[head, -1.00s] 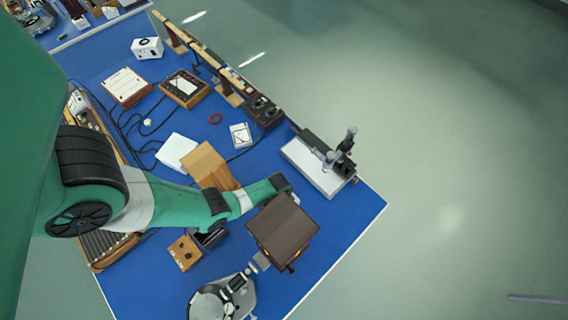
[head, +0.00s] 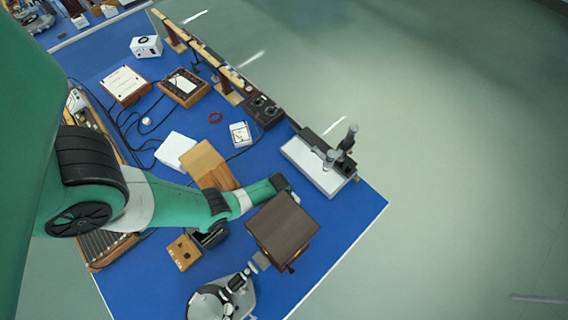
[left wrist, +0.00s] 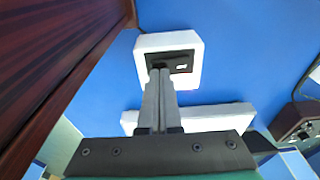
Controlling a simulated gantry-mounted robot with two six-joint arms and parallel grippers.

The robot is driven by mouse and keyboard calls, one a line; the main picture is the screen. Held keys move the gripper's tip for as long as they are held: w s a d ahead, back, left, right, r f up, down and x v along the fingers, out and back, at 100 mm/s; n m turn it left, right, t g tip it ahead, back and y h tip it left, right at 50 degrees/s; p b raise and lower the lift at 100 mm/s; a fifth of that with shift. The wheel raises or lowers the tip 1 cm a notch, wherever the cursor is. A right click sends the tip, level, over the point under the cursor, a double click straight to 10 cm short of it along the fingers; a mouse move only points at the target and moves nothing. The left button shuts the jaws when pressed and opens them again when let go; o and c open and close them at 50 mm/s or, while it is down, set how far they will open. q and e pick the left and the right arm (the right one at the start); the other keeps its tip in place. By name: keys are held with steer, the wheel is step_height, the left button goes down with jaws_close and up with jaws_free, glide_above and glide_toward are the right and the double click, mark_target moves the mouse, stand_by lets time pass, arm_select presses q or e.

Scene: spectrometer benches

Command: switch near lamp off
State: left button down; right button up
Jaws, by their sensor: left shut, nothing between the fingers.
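A white switch box (left wrist: 143,62) with a black panel and switch (left wrist: 180,62) sits on the blue bench top in the left wrist view. My left gripper (left wrist: 160,72) is shut and empty, its fingertips over the left part of the black panel. I cannot tell whether they touch the switch, which they partly cover. In the head view my left arm reaches from the left to a dark wooden box (head: 283,227), possibly the lamp housing; the gripper tips and switch box are hidden there. No lit lamp can be made out. My right gripper is not in view.
Dark red wood (left wrist: 60,65) stands close at the left of the left wrist view. A white-based instrument (head: 312,167) is at the bench's right edge. A round metal instrument (head: 212,302) stands at the front. Light wooden blocks (head: 205,163) and cables lie farther back.

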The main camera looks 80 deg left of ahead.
arm_select(q)
steer(key=shift+f, duration=0.3)
step_height(320, 180, up, 7)
steer(key=p, duration=0.6)
steer(key=shift+r+p, duration=0.1)
steer(key=shift+p, duration=0.25)
stand_by(0.3)
